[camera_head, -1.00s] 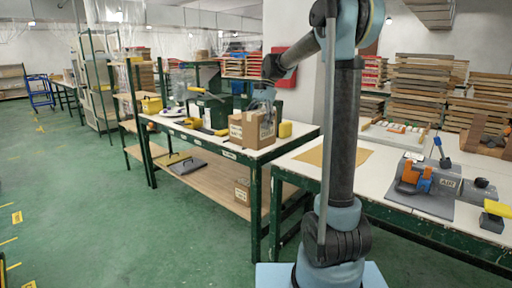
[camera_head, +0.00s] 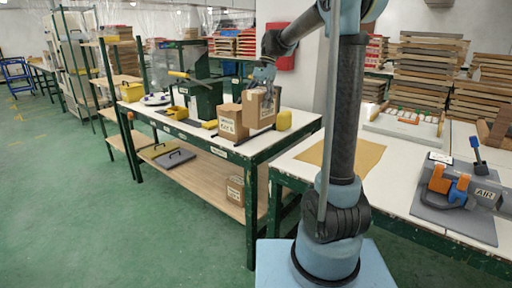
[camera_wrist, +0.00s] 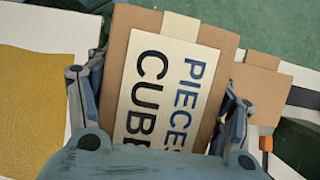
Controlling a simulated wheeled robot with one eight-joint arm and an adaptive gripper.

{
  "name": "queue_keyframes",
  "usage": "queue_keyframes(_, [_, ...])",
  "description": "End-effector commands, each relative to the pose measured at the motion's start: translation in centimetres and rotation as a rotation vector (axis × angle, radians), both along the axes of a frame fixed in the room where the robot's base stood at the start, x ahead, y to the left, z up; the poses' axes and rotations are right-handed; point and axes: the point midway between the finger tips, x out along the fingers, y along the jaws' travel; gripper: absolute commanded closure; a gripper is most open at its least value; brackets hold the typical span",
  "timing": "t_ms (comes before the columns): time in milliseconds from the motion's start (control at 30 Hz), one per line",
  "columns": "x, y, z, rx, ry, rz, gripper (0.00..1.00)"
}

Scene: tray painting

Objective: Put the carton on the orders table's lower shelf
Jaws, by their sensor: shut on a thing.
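My gripper (camera_head: 263,84) is shut on a brown carton (camera_head: 262,108), with a finger on each side of it. The wrist view shows the carton (camera_wrist: 205,35) between the fingers, its pale label reading "CUBE" and "PIECES". It is over the right part of the white-topped, green-framed table (camera_head: 290,140), looking slightly raised. A second carton (camera_head: 230,122) stands close to its left. The table's wooden lower shelf (camera_head: 205,172) is below, with another carton (camera_head: 235,190) at its right end and free board to the left.
Dark flat panels with handles (camera_head: 175,158) lie on the shelf's left part. A green leg (camera_head: 251,215) stands at the table's near corner. Another table with a tan sheet (camera_head: 345,155) is on the right. The green floor in front is clear.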

Motion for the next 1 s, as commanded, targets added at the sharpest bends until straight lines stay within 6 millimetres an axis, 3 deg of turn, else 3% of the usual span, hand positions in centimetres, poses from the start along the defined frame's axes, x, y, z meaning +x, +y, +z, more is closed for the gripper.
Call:
queue_keyframes(333, [-0.5,1.9,-0.4,0.0,0.0,0.025,0.91])
queue_keyframes(600, [-0.5,2.0,-4.4,0.001,0.0,0.028,0.91])
queue_keyframes(1000, [-0.5,2.0,-7.4,0.0,0.0,0.027,0.91])
